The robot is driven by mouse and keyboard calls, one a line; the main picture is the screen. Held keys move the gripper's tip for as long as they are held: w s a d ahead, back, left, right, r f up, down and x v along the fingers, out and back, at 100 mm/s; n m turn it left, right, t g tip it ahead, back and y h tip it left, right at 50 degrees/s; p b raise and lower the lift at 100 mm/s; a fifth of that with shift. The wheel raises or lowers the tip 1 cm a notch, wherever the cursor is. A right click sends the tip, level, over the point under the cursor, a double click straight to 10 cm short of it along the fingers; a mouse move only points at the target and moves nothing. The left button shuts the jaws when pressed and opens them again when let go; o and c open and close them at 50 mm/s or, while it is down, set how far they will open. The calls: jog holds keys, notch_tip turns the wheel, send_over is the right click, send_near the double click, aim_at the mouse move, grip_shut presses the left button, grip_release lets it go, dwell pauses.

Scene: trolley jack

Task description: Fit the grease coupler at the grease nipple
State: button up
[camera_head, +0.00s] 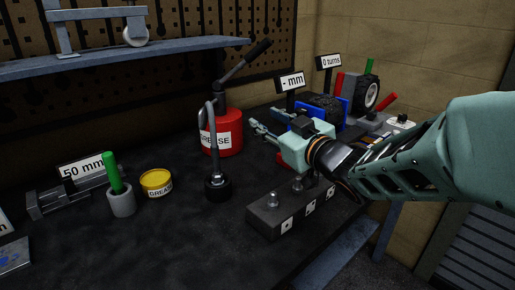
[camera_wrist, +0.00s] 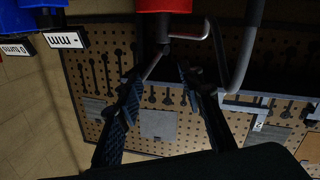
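A red grease pump (camera_head: 223,138) with a lever stands on the bench; its red body also shows at the top of the wrist view (camera_wrist: 153,6). Its grey hose (camera_head: 209,118) arches down to a dark round end piece (camera_head: 218,187), probably the coupler in a holder. A dark block (camera_head: 290,216) with nipple-like fittings (camera_head: 273,198) on top stands in front; I cannot tell which is the grease nipple. My gripper (camera_head: 257,122) is above and behind the block, right of the pump, pointing left. Its fingers (camera_wrist: 162,76) are apart with nothing between them.
A yellow grease tin (camera_head: 156,182), a green-handled tool (camera_head: 115,185) and a "50 mm" sign (camera_head: 82,167) stand at left. A blue-framed device (camera_head: 325,110) and wheel (camera_head: 370,93) lie behind my gripper. A shelf (camera_head: 120,57) overhangs the back.

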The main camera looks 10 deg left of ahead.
aim_at(217, 151)
jog(key=s+a+f+g+y, duration=0.25)
jog(key=s+a+f, duration=0.35)
jog(key=s, duration=0.4)
jog(key=shift+y, duration=0.35)
jog(key=w+a+p, duration=0.1)
jog(key=w+a+f+p, duration=0.1)
jog(key=w+a, duration=0.1)
jog(key=shift+w+a+f+p, duration=0.1)
jog(key=shift+f+p, duration=0.05)
jog(key=shift+p, duration=0.2)
jog(key=shift+m, duration=0.3)
jog(key=shift+w+d+p+x, duration=0.15)
jog(key=shift+p+x, duration=0.15)
jog(key=shift+x, duration=1.1)
jog(key=shift+w+d+p+x, duration=0.15)
jog(key=shift+p+x, duration=0.15)
jog(key=shift+x, duration=1.05)
jog(key=shift+c, duration=0.4)
grip_shut()
